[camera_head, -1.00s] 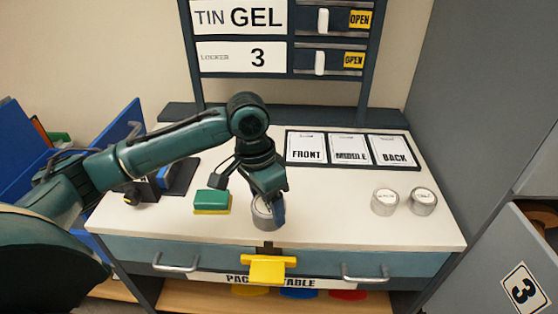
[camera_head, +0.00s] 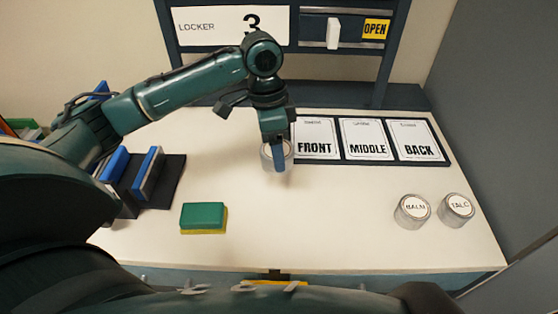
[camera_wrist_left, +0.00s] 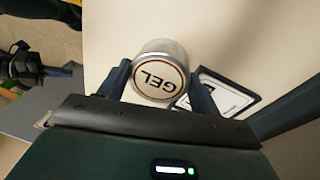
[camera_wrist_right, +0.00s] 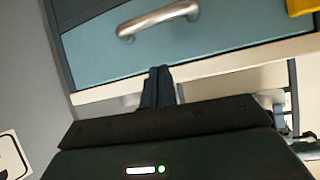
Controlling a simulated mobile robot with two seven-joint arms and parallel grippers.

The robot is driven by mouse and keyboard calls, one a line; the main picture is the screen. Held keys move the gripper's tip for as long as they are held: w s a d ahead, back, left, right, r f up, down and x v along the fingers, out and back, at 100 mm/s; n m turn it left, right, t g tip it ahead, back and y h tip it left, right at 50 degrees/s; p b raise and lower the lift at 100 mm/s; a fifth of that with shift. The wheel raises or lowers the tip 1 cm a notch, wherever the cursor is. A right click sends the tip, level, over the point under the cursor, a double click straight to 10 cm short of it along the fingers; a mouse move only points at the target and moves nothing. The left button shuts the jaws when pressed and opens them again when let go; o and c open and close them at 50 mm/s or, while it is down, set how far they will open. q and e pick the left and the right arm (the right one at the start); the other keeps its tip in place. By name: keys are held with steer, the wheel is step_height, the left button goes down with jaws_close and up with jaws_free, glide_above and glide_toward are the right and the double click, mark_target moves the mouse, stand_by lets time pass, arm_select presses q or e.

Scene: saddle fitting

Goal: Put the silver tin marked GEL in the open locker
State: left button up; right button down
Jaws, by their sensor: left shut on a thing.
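The silver tin marked GEL (camera_wrist_left: 158,76) is between the two fingers of my left gripper (camera_wrist_left: 160,84) in the left wrist view, lid facing the camera. In the head view the left gripper (camera_head: 278,158) is shut on the tin (camera_head: 267,158), beside the FRONT card; a finger hides part of it. I cannot tell its height over the table. My right gripper (camera_wrist_right: 158,86) is shut and empty, fingers together, below a drawer handle in the right wrist view. A sign (camera_head: 232,24) reads LOCKER 3. The open locker's inside does not show.
Tins marked BALM (camera_head: 412,211) and TALC (camera_head: 457,210) stand at the table's right. A green and yellow sponge (camera_head: 203,217) lies at the front left, near a dark rack with blue pieces (camera_head: 150,175). A card board (camera_head: 367,140) lies at the back. The table's centre is clear.

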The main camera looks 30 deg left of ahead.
arm_select(q)
steer(key=shift+w+f, duration=0.2)
steer(key=shift+f, duration=0.05)
step_height(320, 180, down, 10)
steer(key=shift+r+b, duration=0.25)
steer(key=shift+b, duration=0.1)
steer(key=shift+f, duration=0.1)
steer(key=o, duration=1.1)
